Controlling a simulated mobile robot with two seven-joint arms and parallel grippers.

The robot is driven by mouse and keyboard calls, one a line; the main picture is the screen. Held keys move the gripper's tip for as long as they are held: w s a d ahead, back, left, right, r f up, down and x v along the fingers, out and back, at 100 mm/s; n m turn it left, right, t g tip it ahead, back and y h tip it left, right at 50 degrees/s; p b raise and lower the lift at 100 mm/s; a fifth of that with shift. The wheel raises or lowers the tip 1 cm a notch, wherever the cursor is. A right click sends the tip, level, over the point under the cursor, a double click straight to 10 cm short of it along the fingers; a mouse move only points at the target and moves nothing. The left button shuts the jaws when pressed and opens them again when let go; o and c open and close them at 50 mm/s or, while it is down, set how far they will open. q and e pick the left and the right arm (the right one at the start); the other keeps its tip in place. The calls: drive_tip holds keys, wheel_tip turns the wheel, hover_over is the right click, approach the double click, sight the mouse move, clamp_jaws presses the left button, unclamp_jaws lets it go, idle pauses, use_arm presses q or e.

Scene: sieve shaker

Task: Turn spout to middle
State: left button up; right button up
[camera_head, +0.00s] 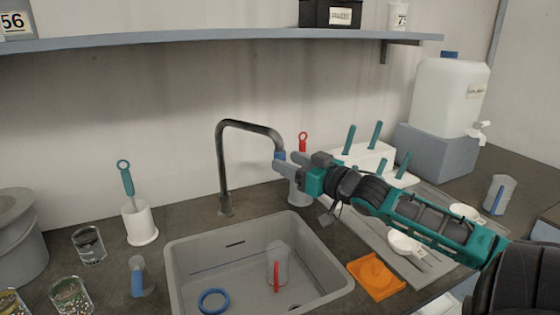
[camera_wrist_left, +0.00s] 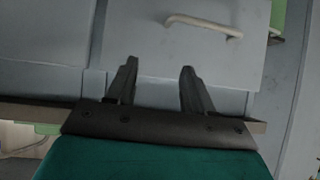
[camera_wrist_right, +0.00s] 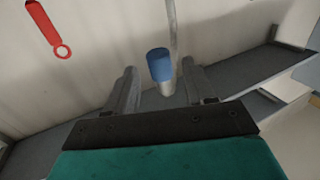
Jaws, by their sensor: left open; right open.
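The spout (camera_head: 243,124) is a dark grey faucet pipe rising behind the sink (camera_head: 180,258) and arching to the right. Its blue-tipped outlet points down at the right, over the sink's back right side. My right gripper (camera_head: 278,163) is at this tip in the head view. In the right wrist view the blue tip (camera_wrist_right: 159,64) stands between the two open fingers of my right gripper (camera_wrist_right: 158,85), with gaps visible on both sides. My left gripper (camera_wrist_left: 156,80) is open and empty, facing a cabinet front with a pale handle (camera_wrist_left: 204,24).
The sink holds a blue ring (camera_head: 213,301) and a clear cup with a red handle (camera_head: 277,268). A red-handled brush (camera_head: 303,143) stands behind my right gripper.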

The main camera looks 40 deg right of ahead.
sight(280, 158)
drive_tip(key=shift+w+a, duration=0.1)
drive_tip(key=shift+w, duration=1.75)
clamp_jaws()
